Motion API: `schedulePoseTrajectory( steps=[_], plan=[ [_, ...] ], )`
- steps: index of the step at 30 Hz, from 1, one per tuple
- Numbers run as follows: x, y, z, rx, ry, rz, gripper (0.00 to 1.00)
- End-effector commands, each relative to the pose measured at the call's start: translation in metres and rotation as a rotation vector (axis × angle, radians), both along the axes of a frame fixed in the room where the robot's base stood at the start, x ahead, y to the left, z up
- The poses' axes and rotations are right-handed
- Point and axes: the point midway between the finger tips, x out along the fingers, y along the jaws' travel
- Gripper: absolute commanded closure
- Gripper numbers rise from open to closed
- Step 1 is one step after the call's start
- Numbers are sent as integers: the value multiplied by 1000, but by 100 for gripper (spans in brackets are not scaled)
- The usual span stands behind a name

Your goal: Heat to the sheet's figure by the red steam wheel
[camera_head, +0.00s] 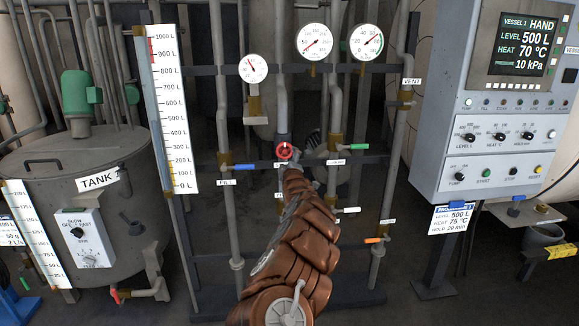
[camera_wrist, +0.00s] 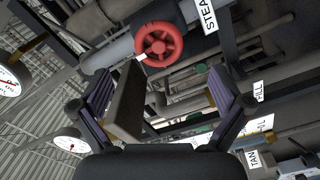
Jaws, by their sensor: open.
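The red steam wheel (camera_head: 284,151) sits on a vertical pipe in the middle of the rack. In the wrist view the wheel (camera_wrist: 160,45) is ahead of my gripper (camera_wrist: 163,82), beside a label reading "STEA". In the head view my arm hides most of the gripper just below the wheel. The program sheet (camera_head: 453,218) reads level 500 L, heat 75 °C, hold 20 min. The panel display (camera_head: 528,45) reads HAND, level 500 L, heat 70 °C, pressure 10 kPa.
Blue (camera_head: 244,167), green (camera_head: 359,147), white (camera_head: 351,210) and orange (camera_head: 374,240) valve handles surround the wheel on nearby pipes. Three round dials, including the middle one (camera_head: 314,42), hang above. A tank (camera_head: 75,190) stands left, the grey control cabinet (camera_head: 440,150) right.

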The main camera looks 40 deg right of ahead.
Motion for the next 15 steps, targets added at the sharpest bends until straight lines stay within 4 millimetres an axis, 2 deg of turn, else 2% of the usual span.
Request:
schedulePoseTrajectory(
  steps=[15],
  plan=[
    [-17,13,-1,4,-2,3,0]
  ],
)
